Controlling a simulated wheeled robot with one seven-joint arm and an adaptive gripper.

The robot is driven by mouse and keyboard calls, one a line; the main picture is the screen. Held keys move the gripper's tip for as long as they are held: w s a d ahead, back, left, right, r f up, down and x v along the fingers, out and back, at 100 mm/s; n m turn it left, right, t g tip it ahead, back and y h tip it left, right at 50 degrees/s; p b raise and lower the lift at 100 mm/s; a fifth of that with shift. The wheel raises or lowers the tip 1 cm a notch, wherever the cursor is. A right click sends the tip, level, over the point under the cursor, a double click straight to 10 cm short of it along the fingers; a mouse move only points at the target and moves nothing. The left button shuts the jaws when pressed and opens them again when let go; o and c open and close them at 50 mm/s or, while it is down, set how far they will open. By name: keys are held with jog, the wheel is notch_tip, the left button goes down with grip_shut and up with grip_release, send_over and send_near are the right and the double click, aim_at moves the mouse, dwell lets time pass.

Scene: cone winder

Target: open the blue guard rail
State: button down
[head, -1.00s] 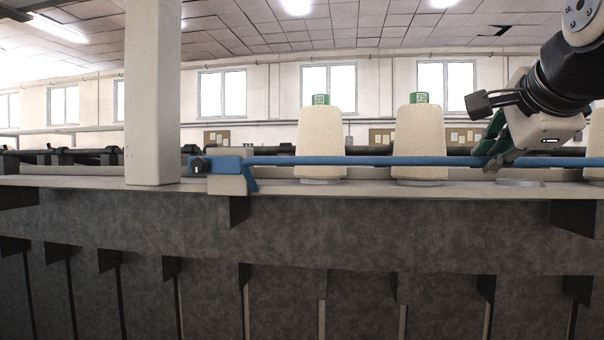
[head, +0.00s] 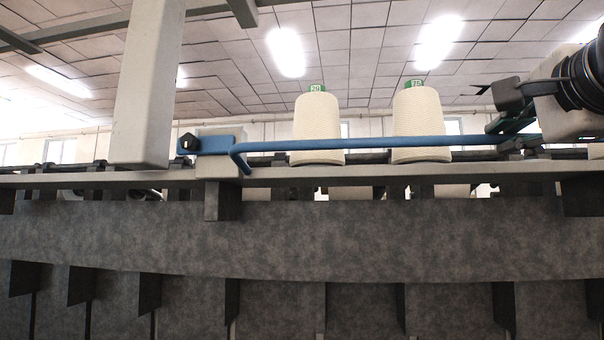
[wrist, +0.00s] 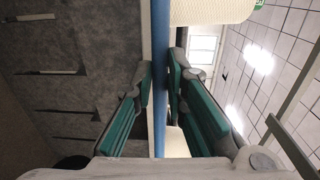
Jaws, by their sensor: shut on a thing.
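The blue guard rail (head: 370,143) runs level across the front of the winder, past two cream yarn cones. Its left end bends at an elbow near the blue pivot bracket (head: 208,145), which has a black knob. My gripper (head: 512,128) is at the right part of the rail, with its green fingers around the bar. In the wrist view the rail (wrist: 159,30) passes between the two green fingers of my gripper (wrist: 160,82), which is shut on it. The rail's far right end is hidden behind my arm.
The cones (head: 318,128) and (head: 420,125) stand on the ledge behind the rail. A pale post (head: 147,90) rises left of the bracket. The ledge (head: 400,174) and grey machine front (head: 300,235) lie below the rail. Open air is above.

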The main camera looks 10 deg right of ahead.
jog(key=shift+f+t+b, duration=0.5)
jog(key=shift+f+b, duration=0.25)
jog(key=shift+b, duration=1.25)
jog(key=shift+s+b, duration=0.1)
jog(key=shift+b, duration=0.25)
jog(key=c, duration=1.6)
grip_release()
jog(key=v, duration=1.2)
jog(key=shift+f, duration=0.3)
jog(key=shift+a+f, duration=0.1)
jog(key=shift+a, duration=0.05)
